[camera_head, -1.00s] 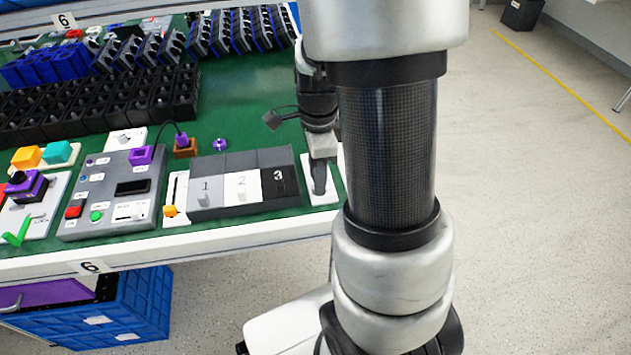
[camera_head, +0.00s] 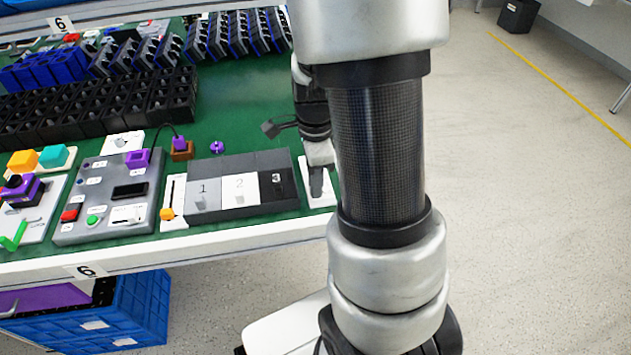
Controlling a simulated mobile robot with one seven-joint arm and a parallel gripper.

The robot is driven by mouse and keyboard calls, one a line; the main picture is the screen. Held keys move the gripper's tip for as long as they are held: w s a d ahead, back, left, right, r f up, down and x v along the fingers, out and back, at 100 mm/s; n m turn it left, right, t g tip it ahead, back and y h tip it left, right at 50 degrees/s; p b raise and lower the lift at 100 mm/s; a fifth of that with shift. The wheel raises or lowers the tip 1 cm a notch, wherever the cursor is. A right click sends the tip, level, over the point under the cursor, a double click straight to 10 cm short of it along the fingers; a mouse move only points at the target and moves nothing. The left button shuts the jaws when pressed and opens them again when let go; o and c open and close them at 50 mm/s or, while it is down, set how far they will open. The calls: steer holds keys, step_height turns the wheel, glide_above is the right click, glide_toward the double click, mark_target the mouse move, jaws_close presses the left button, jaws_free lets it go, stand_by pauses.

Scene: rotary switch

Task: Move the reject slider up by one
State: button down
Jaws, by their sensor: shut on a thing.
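My gripper (camera_head: 317,180) points down over a narrow white plate (camera_head: 331,196) at the right end of the row of devices, near the table's front edge. It appears shut on the reject slider's handle on this plate. The handle is hidden behind the fingers, and I cannot read any label there. My arm covers part of the plate's right side. Another slider, with an orange knob (camera_head: 167,214) low on a white strip (camera_head: 178,190), stands apart from my gripper, left of the numbered blocks.
Grey, white and black blocks numbered 1, 2 and 3 (camera_head: 239,185) stand just left of my gripper. A grey control box (camera_head: 108,195) with buttons is further left. Black bins (camera_head: 110,105) fill the back left. Bare green table top (camera_head: 245,110) lies behind the blocks.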

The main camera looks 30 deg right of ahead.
steer(key=shift+w+d, duration=0.2)
steer(key=shift+w, duration=0.4)
steer(key=shift+w+d, duration=0.15)
steer(key=shift+w, duration=0.4)
steer(key=c, duration=1.7)
jaws_free()
steer(key=shift+p, duration=0.3)
step_height(320, 180, up, 18)
steer(key=p, duration=0.4)
steer(key=shift+f+p, duration=0.25)
steer(key=shift+p, duration=0.15)
